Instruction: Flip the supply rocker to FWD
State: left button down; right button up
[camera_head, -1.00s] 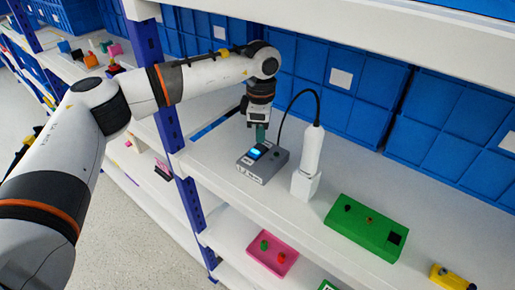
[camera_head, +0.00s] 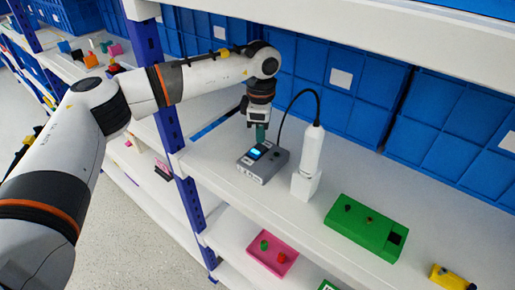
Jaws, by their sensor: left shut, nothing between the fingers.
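A grey supply box (camera_head: 264,164) with a lit blue display sits on the white shelf, with a dark knob on its top face. Its rocker is too small to make out. My left gripper (camera_head: 261,134) points down just above the back edge of the box; its teal fingers are shut with nothing between them. I cannot tell whether the fingertips touch the box. My right gripper is not in view.
A white handheld tool (camera_head: 312,150) stands in a white holder right of the box, a black cable arching from its top towards the box. A green box (camera_head: 364,228) and a yellow item (camera_head: 449,277) are further right. Blue bins (camera_head: 345,85) line the back; a blue post (camera_head: 178,150) stands left.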

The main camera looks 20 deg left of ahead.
aim_at(261, 146)
pick_arm(q)
jog(key=shift+f+b, duration=0.65)
jog(key=shift+f, duration=0.35)
dwell(0.3)
jog(key=shift+r, duration=0.1)
jog(key=shift+r+p, duration=1.95)
jog(key=shift+r, duration=1.55)
